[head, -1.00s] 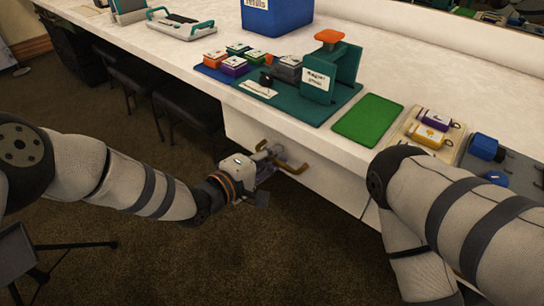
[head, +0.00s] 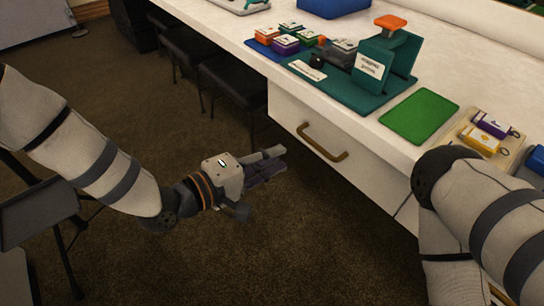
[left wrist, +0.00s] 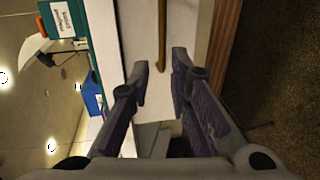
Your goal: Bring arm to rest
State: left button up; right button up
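My left arm comes in from the left of the head view and ends in my left gripper (head: 273,163), low over the brown carpet and left of the counter. Its two dark fingers are apart with nothing between them. In the left wrist view the same gripper (left wrist: 160,78) is open. A brass drawer handle (head: 323,142) is on the white drawer front, clear of the fingers. The handle also shows beyond the fingertips in the left wrist view (left wrist: 162,35). My right arm (head: 485,215) crosses the right edge; its gripper is out of view.
The white counter (head: 400,170) holds a teal press (head: 385,60) with an orange top, small coloured boxes, a green mat (head: 419,115) and a tray with purple and yellow items. Dark stools (head: 235,75) stand under the counter. Open carpet (head: 200,270) surrounds the left gripper.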

dwell(0.3)
pick_arm(q)
jog(key=s+a+f+m+g+y+p, duration=0.1)
jog(key=s+a+f+g+y+p, duration=0.15)
jog(key=s+a+f, duration=0.4)
jog(key=s+a+f+m+g+y+p, duration=0.1)
jog(key=s+a+f+g+y+p, duration=0.2)
jog(key=s, duration=0.6)
jog(key=s+a+m+g+y+p, duration=0.1)
jog(key=s+a+g+y, duration=0.1)
jog(key=s+a, duration=0.3)
jog(key=s+a+m+g+y+p, duration=0.1)
jog(key=s+a, duration=0.3)
jog(key=s, duration=0.9)
jog(key=s+a+r+m+g+y+p, duration=0.1)
jog(key=s+a+m+g+y, duration=0.1)
jog(key=s, duration=0.7)
jog(key=a+g+y, duration=0.1)
jog(key=a+y, duration=0.1)
jog(key=a, duration=0.1)
jog(key=shift+a+m, duration=0.35)
jog(key=shift+m, duration=0.05)
pick_arm(e)
jog(key=w+r+t, duration=0.3)
jog(key=w+r, duration=0.5)
jog(key=r, duration=0.1)
jog(key=shift+w+r, duration=0.25)
jog(key=shift+r, duration=0.15)
